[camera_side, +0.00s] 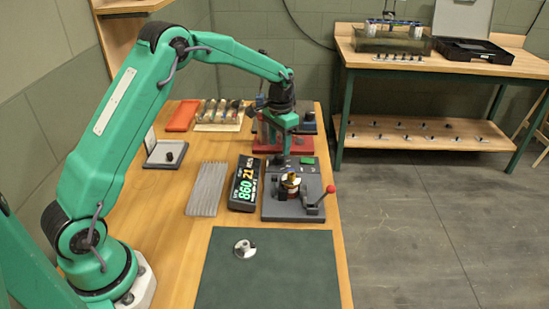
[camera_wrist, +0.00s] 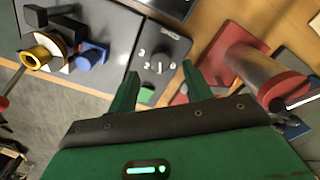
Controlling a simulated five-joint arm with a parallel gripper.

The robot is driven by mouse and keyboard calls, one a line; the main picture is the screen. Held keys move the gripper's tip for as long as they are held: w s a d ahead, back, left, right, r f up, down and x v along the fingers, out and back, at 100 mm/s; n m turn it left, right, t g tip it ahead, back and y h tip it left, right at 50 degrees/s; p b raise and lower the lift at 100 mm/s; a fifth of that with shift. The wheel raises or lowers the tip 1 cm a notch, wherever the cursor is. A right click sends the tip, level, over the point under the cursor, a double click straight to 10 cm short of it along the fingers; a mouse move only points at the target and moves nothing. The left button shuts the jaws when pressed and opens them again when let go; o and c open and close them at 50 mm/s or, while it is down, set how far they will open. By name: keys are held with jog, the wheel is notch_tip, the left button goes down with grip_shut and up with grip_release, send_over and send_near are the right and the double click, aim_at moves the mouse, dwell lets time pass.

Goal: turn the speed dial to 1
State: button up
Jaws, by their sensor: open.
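The speed dial (camera_wrist: 158,65) is a dark round knob with a pale marking around it, set on a dark control panel (camera_wrist: 172,42) in the wrist view. White digits, a 2 among them, stand around it; which one the pointer faces is too small to tell. My gripper (camera_wrist: 160,73) is open, its two green fingers one on each side of the dial in the picture. I cannot tell whether they touch it. In the side view my gripper (camera_side: 282,154) points down over the panel, and its fingers hide the dial.
A green button (camera_side: 307,160) is on the panel. A display (camera_side: 244,184) reads 860 and 21. A fixture with a brass part (camera_side: 290,181) and a red-knobbed lever (camera_side: 330,189) stand in front. A red stand (camera_side: 268,140) is close behind. The green mat (camera_side: 270,275) is mostly clear.

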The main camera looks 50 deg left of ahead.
aim_at(279, 157)
jog(key=shift+r, duration=1.95)
jog(key=shift+r, duration=0.1)
jog(key=shift+s+d+r, duration=0.1)
jog(key=shift+s+r, duration=0.1)
jog(key=shift+r, duration=0.05)
jog(key=s+d+r+t, duration=0.1)
jog(key=s+d+r, duration=0.1)
jog(key=s+r, duration=0.55)
jog(key=s+d+r+t, duration=0.2)
jog(key=s+d+r, duration=0.1)
jog(key=s+r, duration=0.4)
jog(key=s+d+f+t, duration=0.1)
jog(key=s, duration=0.7)
jog(key=s+d+n+t, duration=0.1)
jog(key=s, duration=0.8)
jog(key=shift+s+f+t, duration=0.2)
jog(key=shift+f+t, duration=0.1)
jog(key=shift+f, duration=0.05)
